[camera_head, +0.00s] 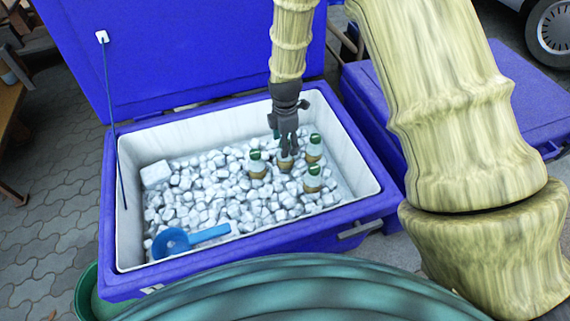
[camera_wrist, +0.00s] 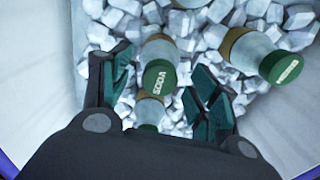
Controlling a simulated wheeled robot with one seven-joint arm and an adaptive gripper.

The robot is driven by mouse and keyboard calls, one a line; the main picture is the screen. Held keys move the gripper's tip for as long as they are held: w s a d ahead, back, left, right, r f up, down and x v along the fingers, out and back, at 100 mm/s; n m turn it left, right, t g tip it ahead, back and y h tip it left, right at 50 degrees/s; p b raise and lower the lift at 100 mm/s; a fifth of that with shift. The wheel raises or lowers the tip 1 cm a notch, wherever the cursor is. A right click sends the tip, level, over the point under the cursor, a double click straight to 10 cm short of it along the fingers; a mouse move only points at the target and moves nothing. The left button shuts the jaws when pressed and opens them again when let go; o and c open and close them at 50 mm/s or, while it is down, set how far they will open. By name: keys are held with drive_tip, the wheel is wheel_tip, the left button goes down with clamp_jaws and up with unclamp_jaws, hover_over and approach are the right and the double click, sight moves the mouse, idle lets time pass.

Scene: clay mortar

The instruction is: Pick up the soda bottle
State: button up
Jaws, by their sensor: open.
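Several soda bottles with green caps and tan labels stand in the ice, including one at the left (camera_head: 257,168), one at the right (camera_head: 314,150) and one in front (camera_head: 313,182). My gripper (camera_head: 288,151) is above another bottle (camera_head: 285,164), whose top it hides. In the wrist view, my open gripper (camera_wrist: 160,82) has one finger on each side of a bottle with a green "SODA" cap (camera_wrist: 160,77). I cannot tell whether the fingers touch it. A second bottle (camera_wrist: 150,110) shows just below that cap, and another (camera_wrist: 262,50) is beyond the right finger.
The open blue cooler (camera_head: 375,207) has pale inner walls and is filled with ice cubes (camera_head: 220,190). A blue scoop (camera_head: 190,239) lies on the ice at the front left. The raised lid (camera_head: 180,50) stands behind. Another blue cooler (camera_head: 515,85) is at the right.

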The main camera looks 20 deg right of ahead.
drive_tip(key=shift+f, duration=0.7)
clamp_jaws()
drive_tip(key=shift+r, duration=0.1)
